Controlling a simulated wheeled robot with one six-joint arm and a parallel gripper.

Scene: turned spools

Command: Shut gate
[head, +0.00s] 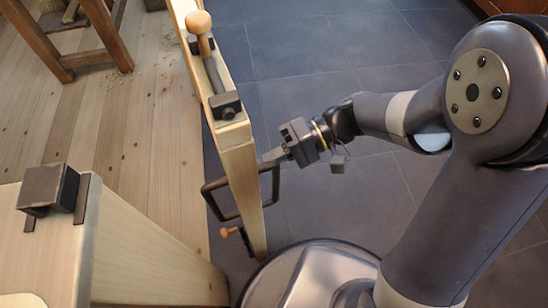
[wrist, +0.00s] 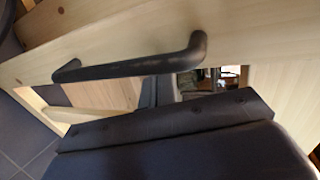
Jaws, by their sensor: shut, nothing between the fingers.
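The gate (head: 240,150) is a pale wooden panel seen from above in the head view. Its near end stands apart from the pale post (head: 140,245) at lower left, so it is open. A bolt with a round wooden knob (head: 198,22) lies along its top, with a dark bracket (head: 225,105). A black handle (head: 222,200) shows on its left side; another black bar (head: 275,186) shows on its right. The wrist view shows a black handle (wrist: 135,67) across pale wood. My gripper (head: 266,158) is shut and empty, close to the gate's right face; contact is unclear.
A dark catch (head: 48,190) sits on the post top. A wooden stool (head: 75,35) stands on the plank floor (head: 140,110) at upper left. Dark tiles (head: 330,75) right of the gate are clear. A small wooden knob (head: 228,232) sticks out low on the gate.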

